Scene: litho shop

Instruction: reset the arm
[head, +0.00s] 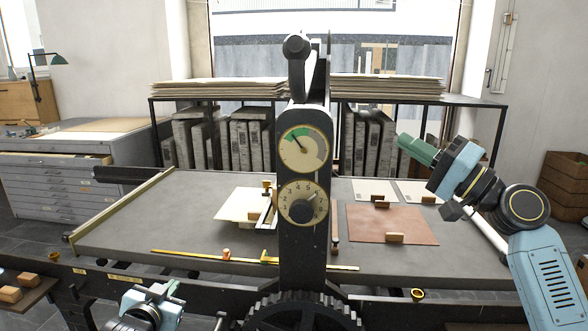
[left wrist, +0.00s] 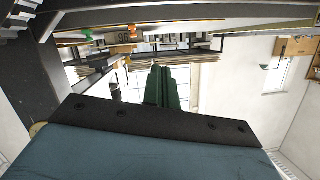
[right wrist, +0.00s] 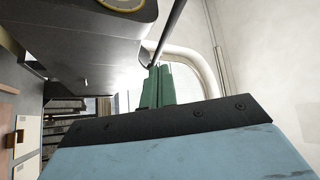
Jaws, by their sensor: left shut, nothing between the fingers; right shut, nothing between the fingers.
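A dark upright machine post (head: 305,250) stands at the middle of the head view. It carries an upper dial (head: 304,148) with a green zone and a lower numbered dial (head: 303,203). A dark lever arm with a round knob (head: 297,45) rises at its top. My right gripper (head: 408,142) is raised right of the post, apart from it, with its green fingers shut and empty; they also show in the right wrist view (right wrist: 157,85). My left gripper (head: 173,288) is low at the front edge, left of the post. Its green fingers look shut in the left wrist view (left wrist: 167,85).
A grey press bed (head: 130,230) spans the middle, with a brown plate (head: 375,222), pale sheets and small wooden blocks on it. Behind it a black rack (head: 470,101) holds grey slabs and stacked boards. A gear (head: 300,312) sits at the post's foot. Drawers (head: 60,180) stand left.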

